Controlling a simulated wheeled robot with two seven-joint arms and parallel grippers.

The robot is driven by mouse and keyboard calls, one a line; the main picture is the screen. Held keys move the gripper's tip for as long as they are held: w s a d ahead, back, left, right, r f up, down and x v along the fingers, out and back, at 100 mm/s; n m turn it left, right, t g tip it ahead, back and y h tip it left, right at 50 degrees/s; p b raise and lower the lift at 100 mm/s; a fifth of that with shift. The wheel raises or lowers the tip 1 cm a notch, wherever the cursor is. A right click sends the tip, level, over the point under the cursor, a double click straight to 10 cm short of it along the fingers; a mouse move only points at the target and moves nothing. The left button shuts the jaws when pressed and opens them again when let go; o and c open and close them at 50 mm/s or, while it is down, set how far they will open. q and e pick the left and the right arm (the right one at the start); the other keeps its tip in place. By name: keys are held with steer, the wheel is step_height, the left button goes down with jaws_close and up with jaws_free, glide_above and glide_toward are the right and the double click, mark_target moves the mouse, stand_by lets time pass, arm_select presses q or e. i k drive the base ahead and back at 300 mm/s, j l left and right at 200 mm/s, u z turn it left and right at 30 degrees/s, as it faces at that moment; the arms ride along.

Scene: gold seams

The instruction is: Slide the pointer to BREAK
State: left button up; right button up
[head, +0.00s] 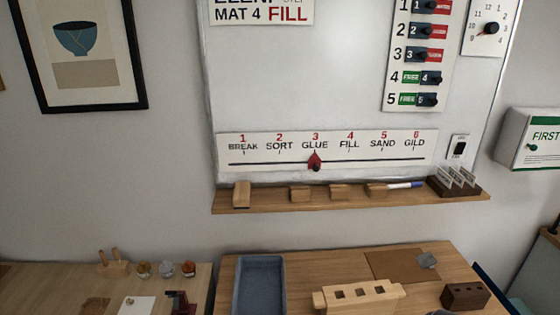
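The red pointer (315,160) with a dark knob sits on the slider strip (270,160) low on the whiteboard. It stands under 3 GLUE. The BREAK mark (243,146) is at the left end of the strip, under the number 1. SORT lies between BREAK and the pointer; FILL, SAND and GILD lie to its right. Neither of my grippers shows in the head view.
A wooden ledge (335,199) under the strip holds several wooden blocks, a marker (404,185) and a card holder (455,183). Below stands a table with a blue-grey tray (247,284) and a wooden block with holes (358,296). A first-aid box (527,138) hangs at right.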

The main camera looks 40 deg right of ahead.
mark_target(314, 162)
steer(key=z, duration=1.6)
